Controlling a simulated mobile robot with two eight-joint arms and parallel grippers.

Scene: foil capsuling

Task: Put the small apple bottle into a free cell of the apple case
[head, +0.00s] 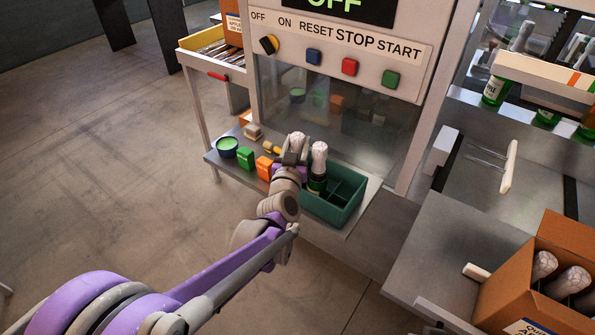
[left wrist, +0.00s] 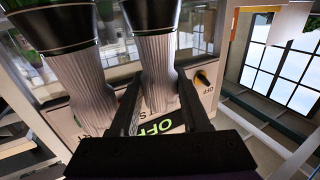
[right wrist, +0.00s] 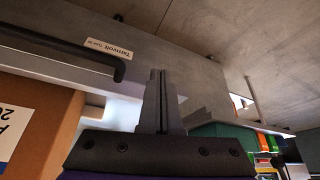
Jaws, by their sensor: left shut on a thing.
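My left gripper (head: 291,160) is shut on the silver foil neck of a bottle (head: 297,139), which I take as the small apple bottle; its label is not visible. The left wrist view shows this neck (left wrist: 157,75) between the fingers. A second foil-topped bottle (head: 319,160) stands close to its right, in the dark green divided case (head: 325,209). Cells at the case's right side look empty. My gripper hides the held bottle's lower part, so I cannot tell whether it is inside the case. My right gripper (right wrist: 161,95) has its fingers together, empty.
Left of the case on the shelf are an orange box (head: 264,168), a green box (head: 245,158) and a round tub (head: 227,147). The machine's button panel (head: 340,48) stands behind. A cardboard box (head: 520,283) with foil-topped bottles is at the lower right.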

